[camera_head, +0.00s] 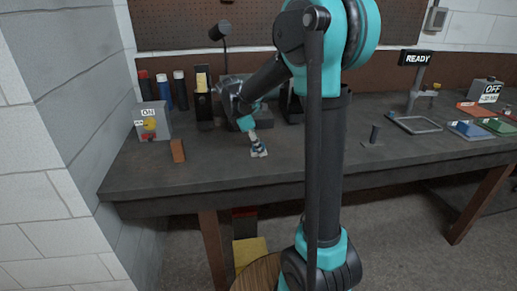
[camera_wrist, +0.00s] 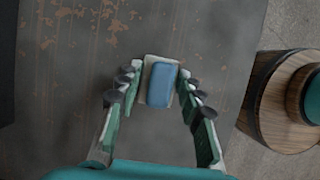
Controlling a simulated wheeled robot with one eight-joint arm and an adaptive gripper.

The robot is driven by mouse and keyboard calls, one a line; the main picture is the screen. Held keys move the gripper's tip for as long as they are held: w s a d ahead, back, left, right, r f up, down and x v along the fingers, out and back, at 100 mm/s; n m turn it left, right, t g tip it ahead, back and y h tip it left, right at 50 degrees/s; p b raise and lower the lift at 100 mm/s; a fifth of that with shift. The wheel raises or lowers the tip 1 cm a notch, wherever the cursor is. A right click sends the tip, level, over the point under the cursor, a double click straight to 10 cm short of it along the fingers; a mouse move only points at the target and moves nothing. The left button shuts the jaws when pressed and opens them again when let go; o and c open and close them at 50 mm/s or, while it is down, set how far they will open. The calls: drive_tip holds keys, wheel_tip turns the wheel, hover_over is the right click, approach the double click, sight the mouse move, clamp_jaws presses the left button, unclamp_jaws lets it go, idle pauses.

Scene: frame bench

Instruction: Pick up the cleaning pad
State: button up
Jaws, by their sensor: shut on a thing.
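The cleaning pad (camera_wrist: 161,84) is a small blue block with a pale, whitish layer that shows at its edges. In the wrist view it sits between the two fingers of my gripper (camera_wrist: 160,92), which is shut on it. In the head view my gripper (camera_head: 254,140) points down at the bench top left of centre. A pale end of the pad (camera_head: 259,153) shows below the fingers there. I cannot tell whether the pad touches the bench.
An ON switch box (camera_head: 152,122) and several bottles stand behind. A metal frame (camera_head: 415,124) lies to the right. A round wooden stool (camera_wrist: 275,100) stands beside the bench.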

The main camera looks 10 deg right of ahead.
wheel_tip(320, 180, up, 20)
idle(0.5)
